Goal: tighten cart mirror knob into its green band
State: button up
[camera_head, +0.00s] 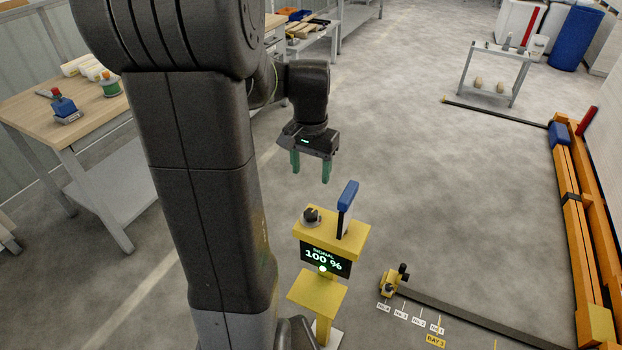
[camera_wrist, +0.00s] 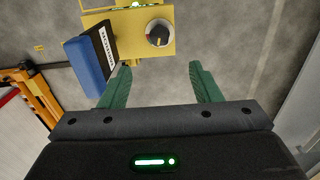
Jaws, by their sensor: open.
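My gripper (camera_head: 311,171) is open and empty, its green fingers pointing down above and beyond the yellow stand (camera_head: 350,240). A dark round knob (camera_head: 311,214) sits on the left of the stand's top. No green band can be made out. A small yellow carriage (camera_head: 390,284) on the floor also has a black knob (camera_head: 403,269); I cannot tell which is the mirror knob.
A blue-handled lever (camera_head: 348,195) rises beside the stand's knob. A dark floor rail (camera_head: 480,321) runs right to orange beams (camera_head: 575,225). A wooden workbench (camera_head: 25,108) stands left. Open floor lies behind the stand.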

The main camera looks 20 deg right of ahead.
aim_at(311, 212)
notch_tip(311, 212, down, 14)
jog(key=n+p, duration=0.3)
jog(key=shift+r+n, duration=0.15)
jog(key=shift+n, duration=0.15)
dwell(0.4)
jog(key=c, duration=1)
